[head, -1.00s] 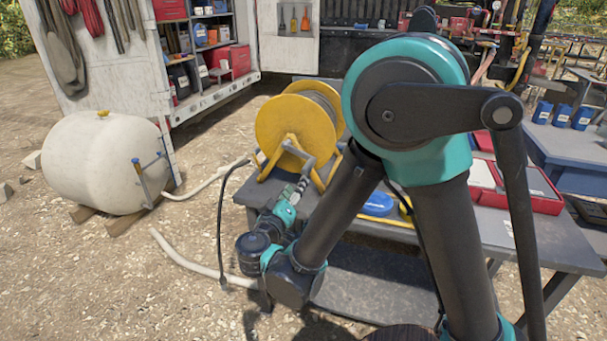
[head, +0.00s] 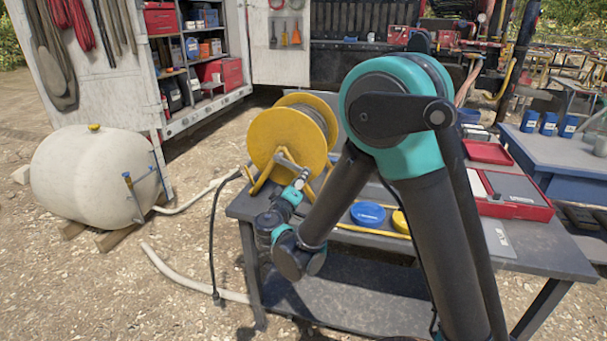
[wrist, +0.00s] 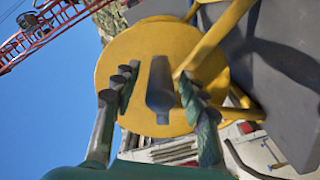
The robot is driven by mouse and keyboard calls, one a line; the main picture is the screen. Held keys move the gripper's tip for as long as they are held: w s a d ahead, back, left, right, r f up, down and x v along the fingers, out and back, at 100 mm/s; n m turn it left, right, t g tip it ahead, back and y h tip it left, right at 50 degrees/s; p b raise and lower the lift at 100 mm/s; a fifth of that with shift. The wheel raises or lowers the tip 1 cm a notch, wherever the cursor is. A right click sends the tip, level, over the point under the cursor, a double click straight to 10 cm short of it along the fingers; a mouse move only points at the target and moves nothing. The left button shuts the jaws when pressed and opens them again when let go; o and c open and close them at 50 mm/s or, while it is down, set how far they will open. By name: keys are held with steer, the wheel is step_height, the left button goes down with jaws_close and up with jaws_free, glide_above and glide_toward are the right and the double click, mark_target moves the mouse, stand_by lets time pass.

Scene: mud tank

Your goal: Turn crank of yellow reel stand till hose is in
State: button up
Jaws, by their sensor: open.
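The yellow reel stand (head: 287,138) stands on the back left of the grey table, with dark hose wound between its flanges. A black hose (head: 212,235) hangs over the table's left edge, its lower end near the ground. My gripper (head: 304,177) is at the front of the reel, small and partly hidden in the head view. In the wrist view my gripper (wrist: 160,98) is open, with one finger on each side of the grey crank handle (wrist: 160,84). The yellow reel face (wrist: 145,50) fills the view behind it. I cannot tell whether the fingers touch the handle.
A blue disc (head: 368,213) and a red case (head: 515,190) lie on the grey table (head: 250,207) to the right. A white tank (head: 95,175) stands on the left. A pale hose (head: 185,278) lies on the gravel. A shelved trailer is behind.

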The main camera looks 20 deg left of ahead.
steer(key=shift+w, duration=2.25)
jaws_close()
